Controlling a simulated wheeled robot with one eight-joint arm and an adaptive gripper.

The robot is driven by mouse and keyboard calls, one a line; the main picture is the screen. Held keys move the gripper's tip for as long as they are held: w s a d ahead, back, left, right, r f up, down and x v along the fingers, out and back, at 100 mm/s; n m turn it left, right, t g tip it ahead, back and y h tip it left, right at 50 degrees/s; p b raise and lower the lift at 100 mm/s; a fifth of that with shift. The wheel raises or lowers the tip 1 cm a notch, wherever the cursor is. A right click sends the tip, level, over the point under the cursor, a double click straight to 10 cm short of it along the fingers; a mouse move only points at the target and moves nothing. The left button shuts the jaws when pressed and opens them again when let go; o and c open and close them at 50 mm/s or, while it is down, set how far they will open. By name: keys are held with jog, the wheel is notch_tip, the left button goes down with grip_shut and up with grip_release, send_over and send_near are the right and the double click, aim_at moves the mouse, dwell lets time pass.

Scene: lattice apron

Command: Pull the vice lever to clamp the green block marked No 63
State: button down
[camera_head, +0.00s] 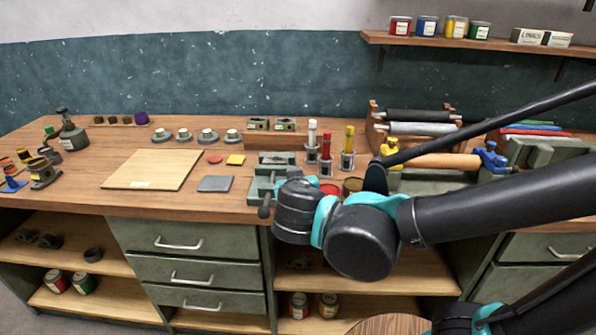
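A green vice-like fixture (262,187) sits at the front edge of the bench, left of my arm. A dark round-ended handle (264,211), perhaps its lever, hangs at its front; my wrist covers part of the fixture. Two small greenish blocks with pale labels, a left one (258,124) and a right one (285,125), rest behind on a wooden stand. No number is legible, and I cannot tell which is No 63 or whether a block is in the fixture. My arm's dark and teal joints show in front of the bench; the gripper fingers are not visible.
A roller rack (373,113) stands farther right.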

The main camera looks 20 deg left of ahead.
jog(key=shift+s+d+f, duration=0.2)
jog(key=shift+s+f, duration=0.2)
jog(key=shift+f, duration=0.2)
dwell(0.3)
